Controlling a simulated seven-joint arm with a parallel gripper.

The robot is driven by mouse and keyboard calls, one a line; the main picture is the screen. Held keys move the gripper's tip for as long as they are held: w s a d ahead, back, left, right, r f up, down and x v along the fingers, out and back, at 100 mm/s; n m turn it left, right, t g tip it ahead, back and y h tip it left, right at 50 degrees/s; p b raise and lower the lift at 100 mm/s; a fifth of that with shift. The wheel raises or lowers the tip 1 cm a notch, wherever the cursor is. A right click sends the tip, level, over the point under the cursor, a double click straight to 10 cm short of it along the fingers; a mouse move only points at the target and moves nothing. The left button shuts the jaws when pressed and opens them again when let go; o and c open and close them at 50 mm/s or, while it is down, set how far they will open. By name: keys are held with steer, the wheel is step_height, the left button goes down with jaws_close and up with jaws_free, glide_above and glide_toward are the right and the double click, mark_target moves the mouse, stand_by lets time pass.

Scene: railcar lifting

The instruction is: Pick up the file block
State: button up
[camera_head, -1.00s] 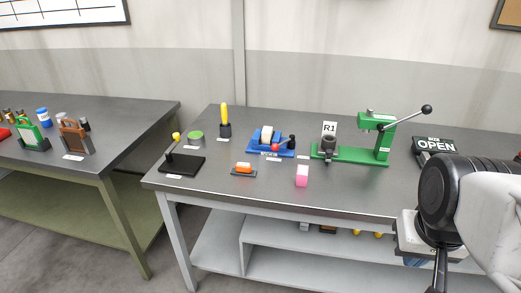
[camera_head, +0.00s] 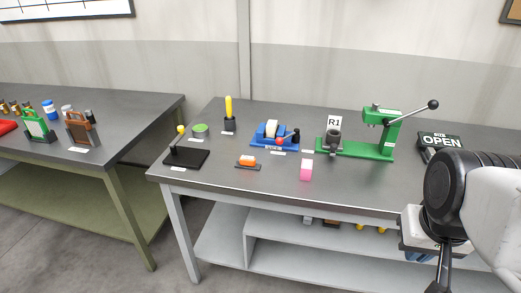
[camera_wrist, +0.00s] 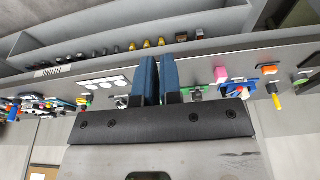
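A yellow-handled tool (camera_head: 229,106) stands upright in a small dark block (camera_head: 230,125) near the back left of the middle bench; it looks most like the file block, but I cannot read a label. My arm is at the right edge of the head view, well to the right of this block and at the bench's front edge. In the wrist view my gripper (camera_wrist: 158,60) has its two blue fingers close together with nothing seen between them. The fingertips are far from the bench objects. In the head view the fingers are largely out of frame.
Another bench (camera_head: 140,105) stands left.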

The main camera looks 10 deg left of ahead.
steer(key=o, duration=0.9)
steer(key=w+a+r+n, duration=0.2)
steer(key=w+a+n, duration=0.1)
steer(key=w, duration=0.5)
steer(key=w+a+r+n, duration=0.15)
steer(key=w+a, duration=0.25)
steer(key=w, duration=0.4)
steer(key=n+g, duration=0.3)
steer(key=n, duration=1.1)
glide_above(247, 158)
steer(key=d, duration=0.1)
steer(key=shift+m, duration=0.25)
step_height(247, 158, down, 18)
steer(key=shift+r, duration=0.25)
steer(key=shift+w+a+f, duration=0.15)
steer(key=shift+a+f, duration=0.2)
steer(key=shift+a, duration=0.1)
